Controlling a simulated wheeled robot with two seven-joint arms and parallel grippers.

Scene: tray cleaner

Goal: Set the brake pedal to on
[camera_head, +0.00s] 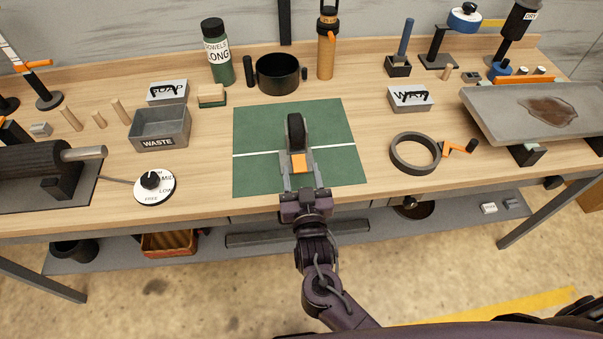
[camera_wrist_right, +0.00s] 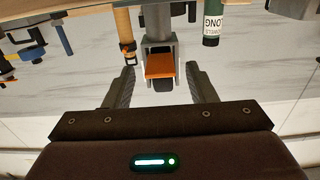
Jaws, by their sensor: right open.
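A caster with a black wheel (camera_head: 296,130) stands wheel-up on the green mat (camera_head: 250,182). Its orange brake pedal (camera_head: 299,163) faces the front of the bench. The upside-down right wrist view shows the pedal (camera_wrist_right: 160,66) in front of the grey bracket (camera_wrist_right: 159,30), with the black wheel partly visible. My right gripper (camera_head: 301,176) is open and empty, just in front of the pedal. Its fingers (camera_wrist_right: 161,88) lie on either side of the pedal's line; I cannot tell whether they touch it. My left gripper is out of view.
A waste bin (camera_head: 160,128) and dial (camera_head: 154,185) stand left of the mat. A black pot (camera_head: 278,73) and orange-brown cylinder (camera_head: 326,55) stand behind it. A dark ring (camera_head: 415,137) and stained tray (camera_head: 490,112) are right. The mat around the caster is clear.

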